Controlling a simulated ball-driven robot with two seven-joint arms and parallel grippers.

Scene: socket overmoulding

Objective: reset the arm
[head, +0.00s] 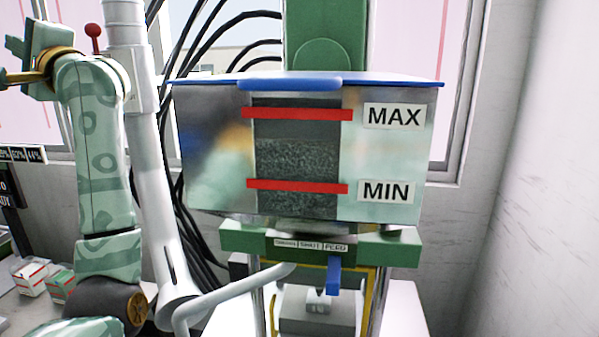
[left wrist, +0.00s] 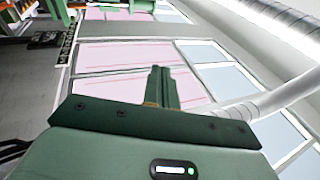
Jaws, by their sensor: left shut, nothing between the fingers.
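My left arm rises at the left of the head view, green with a camouflage pattern. Its wrist end (head: 42,45) is at the upper left, beside the window and well apart from the hopper. In the left wrist view my left gripper (left wrist: 160,85) has its two fingers together, with nothing between them. They stand out beyond the green gripper body, with window panes behind them. My right gripper is in neither view.
A metal hopper (head: 215,160) with a blue lid fills the middle; its speckled fill stands between MIN and MAX. Below are a green bar (head: 390,247) and a blue lever (head: 334,275). A white pipe (head: 150,170) passes beside my arm. Small boxes (head: 31,277) sit lower left.

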